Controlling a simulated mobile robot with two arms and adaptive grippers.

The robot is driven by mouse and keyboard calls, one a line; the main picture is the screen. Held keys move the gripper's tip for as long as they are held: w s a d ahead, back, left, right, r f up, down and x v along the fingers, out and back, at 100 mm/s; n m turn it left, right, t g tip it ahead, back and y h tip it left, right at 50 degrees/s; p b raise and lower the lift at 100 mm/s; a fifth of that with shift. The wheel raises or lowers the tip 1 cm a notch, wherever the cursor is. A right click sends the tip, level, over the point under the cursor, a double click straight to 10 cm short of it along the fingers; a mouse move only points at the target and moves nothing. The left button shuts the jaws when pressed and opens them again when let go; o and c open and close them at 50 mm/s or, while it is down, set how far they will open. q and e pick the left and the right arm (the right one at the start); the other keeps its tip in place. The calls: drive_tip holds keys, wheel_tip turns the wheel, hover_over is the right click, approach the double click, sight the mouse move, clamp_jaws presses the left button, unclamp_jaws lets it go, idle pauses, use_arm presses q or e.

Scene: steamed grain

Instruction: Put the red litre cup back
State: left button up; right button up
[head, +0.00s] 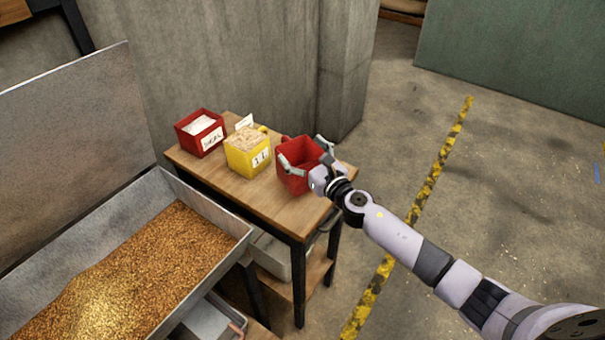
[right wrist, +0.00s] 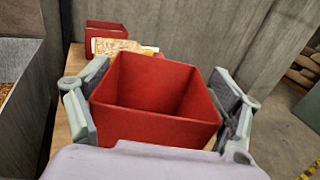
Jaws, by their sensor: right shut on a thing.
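The red litre cup (head: 296,178) is at the right end of the small wooden table (head: 285,213) in the head view, upright, its open top facing up and its inside empty. My right gripper (head: 307,158) is shut on it, one finger on each side. In the right wrist view the red cup (right wrist: 158,98) sits between the two fingers (right wrist: 160,105). I cannot tell whether its base touches the tabletop. My left gripper is not in view.
On the table stand a yellow "1 L" cup (head: 247,158) full of grain and a red box with a label (head: 190,138). A metal trough (head: 243,240) of grain is at left. A concrete pillar (head: 345,75) rises behind the table. Floor at right is clear.

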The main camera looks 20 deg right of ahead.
sight(291, 154)
drive_tip(key=shift+f+b, duration=1.5)
drive_tip(key=shift+f, duration=0.9)
drive_tip(key=shift+f, duration=0.1)
drive_tip(key=o, duration=1.8)
drive_tip(key=shift+b+v, duration=0.55)
drive_tip(key=shift+v, duration=5.5)
